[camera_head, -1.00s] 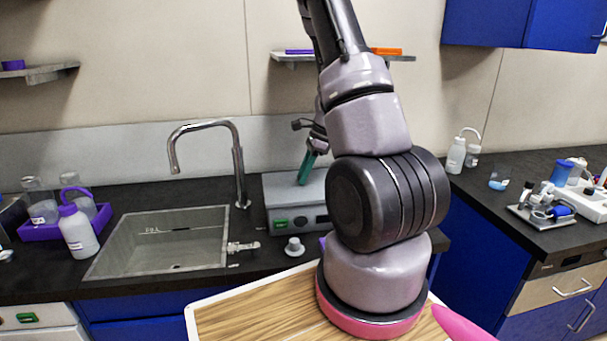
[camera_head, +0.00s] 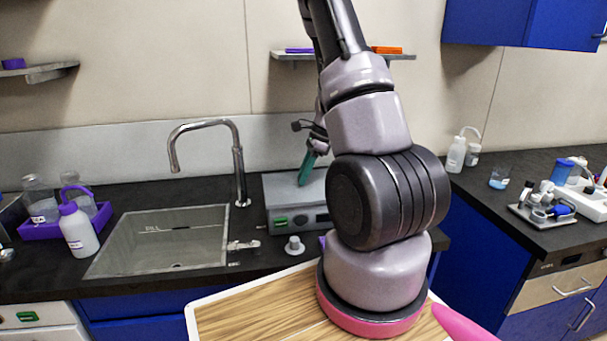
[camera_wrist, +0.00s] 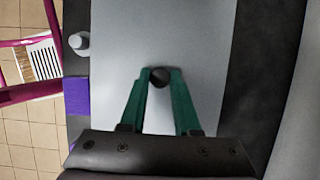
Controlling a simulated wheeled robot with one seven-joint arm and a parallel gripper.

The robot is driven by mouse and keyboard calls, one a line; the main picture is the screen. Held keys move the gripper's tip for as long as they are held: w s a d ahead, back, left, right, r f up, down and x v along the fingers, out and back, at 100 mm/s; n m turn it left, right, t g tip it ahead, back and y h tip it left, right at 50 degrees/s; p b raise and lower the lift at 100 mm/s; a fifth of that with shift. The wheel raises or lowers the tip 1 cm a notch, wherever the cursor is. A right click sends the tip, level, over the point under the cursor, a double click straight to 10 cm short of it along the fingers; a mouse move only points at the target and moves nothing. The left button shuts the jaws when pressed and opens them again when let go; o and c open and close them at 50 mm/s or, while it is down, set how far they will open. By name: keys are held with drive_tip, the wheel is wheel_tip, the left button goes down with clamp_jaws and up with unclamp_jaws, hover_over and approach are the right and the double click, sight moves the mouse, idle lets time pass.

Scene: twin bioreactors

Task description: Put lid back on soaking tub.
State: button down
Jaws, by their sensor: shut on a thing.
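The soaking tub (camera_head: 297,220) is a grey box with a green display and a dial on its front. It stands on the dark counter right of the sink. The lid (camera_wrist: 195,40) is a flat pale grey panel with a round black knob (camera_wrist: 160,77). My gripper (camera_wrist: 160,74), with green fingers, is shut on the knob from above. In the head view my gripper (camera_head: 303,180) is at the tub's top, partly behind my arm. The lid appears over the tub, but I cannot tell whether it sits flush. The tub's right side is hidden by my arm.
A sink (camera_head: 165,240) with a tall faucet (camera_head: 238,165) lies left of the tub. A small white knobbed item (camera_head: 294,246) stands before the tub. A purple tray (camera_head: 45,230) and a wash bottle (camera_head: 78,232) are at far left. A shelf (camera_head: 290,57) hangs above.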

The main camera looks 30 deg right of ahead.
drive_tip(key=shift+f, duration=0.15)
idle(0.6)
drive_tip(key=shift+c, duration=0.4)
unclamp_jaws()
drive_tip(key=shift+r, duration=3.5)
clamp_jaws()
